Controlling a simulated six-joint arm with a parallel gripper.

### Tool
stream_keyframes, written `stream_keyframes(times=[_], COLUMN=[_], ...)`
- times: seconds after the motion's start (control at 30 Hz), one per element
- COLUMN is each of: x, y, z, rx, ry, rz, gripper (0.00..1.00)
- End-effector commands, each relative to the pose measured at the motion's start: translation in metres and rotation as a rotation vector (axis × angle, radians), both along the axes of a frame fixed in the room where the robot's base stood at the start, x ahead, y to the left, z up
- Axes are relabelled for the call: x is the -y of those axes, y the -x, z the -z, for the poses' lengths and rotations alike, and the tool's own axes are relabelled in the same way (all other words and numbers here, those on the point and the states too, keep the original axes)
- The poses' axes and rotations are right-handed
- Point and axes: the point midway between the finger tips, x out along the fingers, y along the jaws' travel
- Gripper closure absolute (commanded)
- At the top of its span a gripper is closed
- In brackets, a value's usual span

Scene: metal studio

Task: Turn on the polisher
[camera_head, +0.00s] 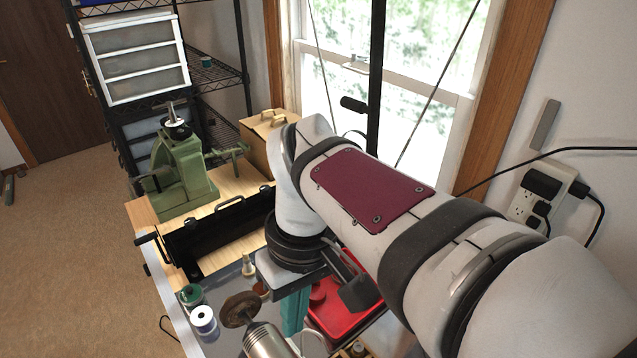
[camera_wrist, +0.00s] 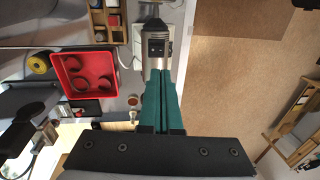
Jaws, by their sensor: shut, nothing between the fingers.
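The polisher is a silver metal cylinder (camera_head: 265,342) with a brown wheel (camera_head: 240,309) at its end, at the bottom of the head view. In the wrist view its silver body (camera_wrist: 146,68) shows at the top middle, with a dark switch panel (camera_wrist: 156,47) facing me. My gripper (camera_wrist: 162,72) has teal fingers, shut and empty, their tips just below that panel in the picture. I cannot tell whether they touch it. In the head view my gripper (camera_head: 292,330) points down beside the polisher; its tips are hidden there.
A red tray (camera_head: 345,318) lies right of my gripper. A power outlet (camera_head: 522,205) is on the right wall.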

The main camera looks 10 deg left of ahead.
Motion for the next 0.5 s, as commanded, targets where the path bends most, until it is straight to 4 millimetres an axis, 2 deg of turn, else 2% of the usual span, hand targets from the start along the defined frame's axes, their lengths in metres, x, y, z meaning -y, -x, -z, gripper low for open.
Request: stream_keyframes(times=[0.07,0.33,0.5], x=[-0.009,-0.008,-0.01], y=[-0.002,-0.003,-0.001], z=[-0.001,-0.001,0.017], rx=[0.002,0.004,0.002], ry=[-0.001,-0.003,-0.001], rz=[-0.051,-0.054,-0.053], gripper=[1.0,1.0,1.0])
